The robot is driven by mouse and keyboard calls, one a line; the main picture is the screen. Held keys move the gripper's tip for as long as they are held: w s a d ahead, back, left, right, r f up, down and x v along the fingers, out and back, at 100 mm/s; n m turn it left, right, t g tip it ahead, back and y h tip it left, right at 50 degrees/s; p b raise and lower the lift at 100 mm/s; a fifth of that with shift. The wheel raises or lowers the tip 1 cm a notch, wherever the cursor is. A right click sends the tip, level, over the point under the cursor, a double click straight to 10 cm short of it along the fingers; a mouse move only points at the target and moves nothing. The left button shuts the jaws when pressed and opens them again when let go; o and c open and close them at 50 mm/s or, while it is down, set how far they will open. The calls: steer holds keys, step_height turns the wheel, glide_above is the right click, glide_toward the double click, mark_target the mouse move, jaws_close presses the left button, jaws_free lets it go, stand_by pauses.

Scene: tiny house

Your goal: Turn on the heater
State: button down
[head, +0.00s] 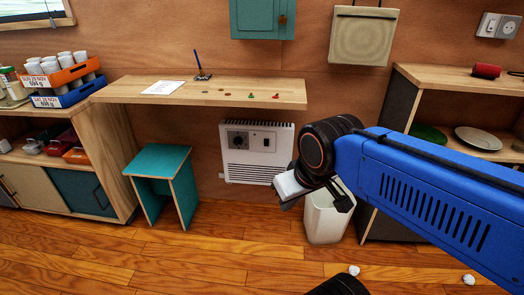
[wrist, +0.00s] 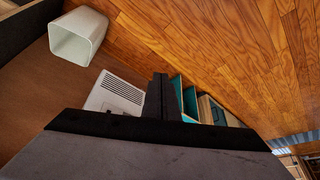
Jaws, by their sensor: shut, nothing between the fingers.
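The heater (head: 256,153) is a white wall panel below the wooden counter in the head view. I cannot tell whether the fingers touch the heater.
A white bin (head: 326,218) stands on the floor below my arm; it also shows in the wrist view (wrist: 77,37). A teal stool (head: 163,163) stands left of the heater. The counter (head: 200,88) overhangs the heater. Shelves (head: 455,145) stand at right. Floor in front is mostly clear.

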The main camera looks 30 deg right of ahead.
mark_target(266, 145)
steer(key=w+d+f+n+t, duration=0.1)
steer(key=w+f+n+t, duration=0.2)
steer(key=w, duration=1.2)
steer(key=w+f+n+t, duration=0.2)
steer(key=w+f, duration=0.2)
steer(key=w, duration=1.2)
steer(key=w+d+f+n+t+h, duration=0.2)
steer(key=w+d+f+n+h, duration=0.1)
steer(key=d+f, duration=0.3)
steer(key=w+d+f+n+t+h, duration=0.2)
steer(key=w+d+f+n+h, duration=0.1)
steer(key=w+d+f+h, duration=0.3)
step_height(266, 145, down, 2)
steer(key=shift+w+d, duration=0.3)
steer(key=shift+d, duration=0.35)
steer(key=x, duration=1.4)
steer(key=shift+d+r, duration=0.1)
